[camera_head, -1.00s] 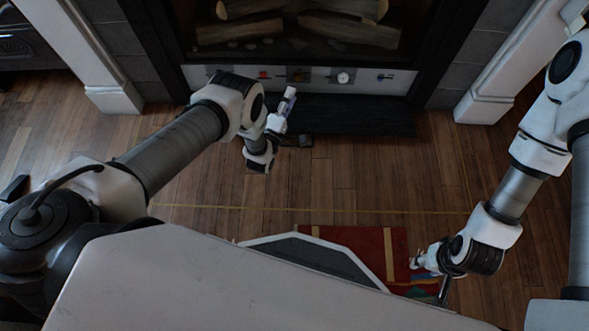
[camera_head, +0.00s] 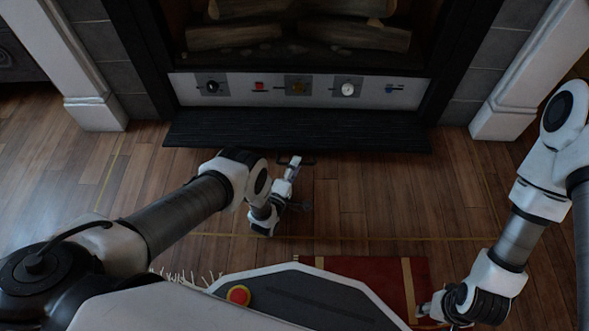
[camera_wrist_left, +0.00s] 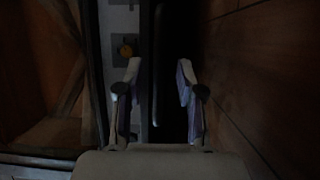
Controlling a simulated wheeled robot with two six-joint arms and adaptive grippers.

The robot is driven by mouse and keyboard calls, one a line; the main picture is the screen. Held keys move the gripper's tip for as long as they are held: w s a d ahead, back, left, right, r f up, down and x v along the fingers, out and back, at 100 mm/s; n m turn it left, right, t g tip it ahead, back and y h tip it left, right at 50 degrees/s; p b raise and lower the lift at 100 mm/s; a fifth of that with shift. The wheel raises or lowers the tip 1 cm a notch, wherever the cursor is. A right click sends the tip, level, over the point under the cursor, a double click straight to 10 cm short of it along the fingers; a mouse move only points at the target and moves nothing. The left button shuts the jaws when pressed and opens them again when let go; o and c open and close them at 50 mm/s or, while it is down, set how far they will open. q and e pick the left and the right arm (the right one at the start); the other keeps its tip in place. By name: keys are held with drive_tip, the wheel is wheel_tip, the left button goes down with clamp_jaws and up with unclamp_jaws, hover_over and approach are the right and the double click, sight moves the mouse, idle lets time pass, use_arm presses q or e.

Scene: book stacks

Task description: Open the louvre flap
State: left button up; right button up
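The louvre flap (camera_head: 340,128) is a wide, dark, ribbed panel below the fireplace's control strip in the head view. How far it is tilted is hard to judge. A thin dark handle (camera_head: 308,161) shows at its front edge. My left gripper (camera_head: 293,163) is at this handle. In the left wrist view its two fingers (camera_wrist_left: 158,85) are apart, and a thin bar (camera_wrist_left: 155,108), seemingly the handle, shows between them. Contact is not clear in the dim light. My right gripper (camera_head: 424,312) is low at the right, over the rug's edge, its fingers too small to read.
The grey control strip (camera_head: 230,97) with several knobs and switches runs above the flap; logs (camera_head: 350,37) lie behind. White pillars (camera_head: 95,112) flank the fireplace. A red rug (camera_head: 385,275) lies before my base. Wooden floor (camera_head: 370,190) is clear right of my left gripper.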

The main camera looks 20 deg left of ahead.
use_arm(q)
clamp_jaws()
wheel_tip(320, 180, up, 3)
drive_tip(key=g+p, duration=0.1)
drive_tip(key=p, duration=0.2)
drive_tip(key=shift+w+r+p, duration=0.15)
drive_tip(key=shift+p, duration=0.25)
drive_tip(key=shift+w+a+r, duration=0.1)
drive_tip(key=shift+r, duration=0.25)
drive_tip(key=shift+f, duration=0.15)
unclamp_jaws()
drive_tip(key=s, duration=0.4)
drive_tip(key=s+a, duration=0.1)
drive_tip(key=s, duration=0.7)
drive_tip(key=shift+a+r, duration=0.15)
drive_tip(key=shift+r, duration=0.1)
